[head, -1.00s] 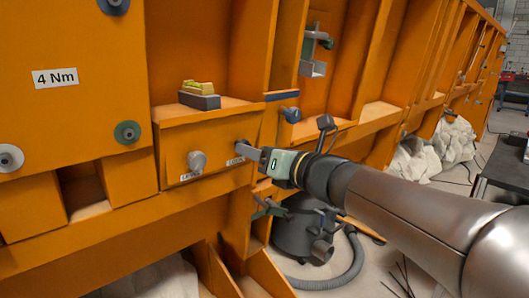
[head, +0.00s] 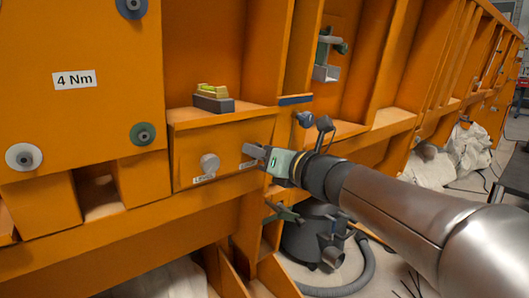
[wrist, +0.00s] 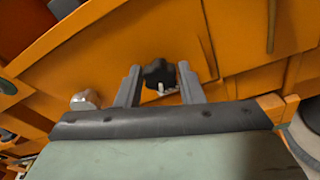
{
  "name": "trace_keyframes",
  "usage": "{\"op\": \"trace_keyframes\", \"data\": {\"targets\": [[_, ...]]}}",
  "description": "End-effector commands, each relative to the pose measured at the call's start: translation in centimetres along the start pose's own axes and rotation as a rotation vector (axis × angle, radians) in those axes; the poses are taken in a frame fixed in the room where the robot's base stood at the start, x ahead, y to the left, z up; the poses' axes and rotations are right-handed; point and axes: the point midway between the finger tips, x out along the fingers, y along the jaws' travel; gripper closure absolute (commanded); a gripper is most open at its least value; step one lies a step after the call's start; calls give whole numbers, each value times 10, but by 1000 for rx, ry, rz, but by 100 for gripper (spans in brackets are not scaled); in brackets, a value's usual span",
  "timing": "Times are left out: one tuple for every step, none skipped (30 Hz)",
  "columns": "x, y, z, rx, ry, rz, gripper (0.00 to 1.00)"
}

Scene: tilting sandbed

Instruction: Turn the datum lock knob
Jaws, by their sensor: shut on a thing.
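The dark lobed knob (wrist: 158,72) sits on the orange panel in the wrist view, with a small white label partly showing below it. My gripper (wrist: 159,82) has one finger on either side of it and is shut on it. In the head view my gripper (head: 260,152) reaches the right part of the small orange panel (head: 232,143) and mostly hides the knob. A label beside the fingertips is too small to read surely. A pale round knob (head: 210,164) with its own label is to the left; it also shows in the wrist view (wrist: 85,99).
A yellow-green level on a grey block (head: 214,98) stands on the ledge above the panel. A dark-headed bolt (head: 305,119) and a grey bracket (head: 326,70) are nearby to the right. A green-handled clamp (head: 283,213) and a vacuum (head: 312,240) are below.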

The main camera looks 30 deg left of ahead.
Motion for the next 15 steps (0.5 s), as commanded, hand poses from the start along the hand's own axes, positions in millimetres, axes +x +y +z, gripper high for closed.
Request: {"op": "trace_keyframes", "data": {"targets": [[0,-1,0,10,0,0,88],[0,-1,1,17,0,2,88],[0,-1,1,30,0,4,88],[0,-1,1,42,0,6,88],[0,-1,1,55,0,9,88],[0,-1,1,75,0,13,88],[0,-1,1,93,1,16,88],[0,-2,2,111,0,19,88],[0,-2,2,139,0,23,88],[0,-2,2,161,1,28,88],[0,-2,2,185,0,33,88],[-1,-2,2,219,0,39,88],[0,-2,2,245,0,44,88],[-1,-2,2,272,-1,48,88],[-1,-3,2,310,-1,56,88]]}}
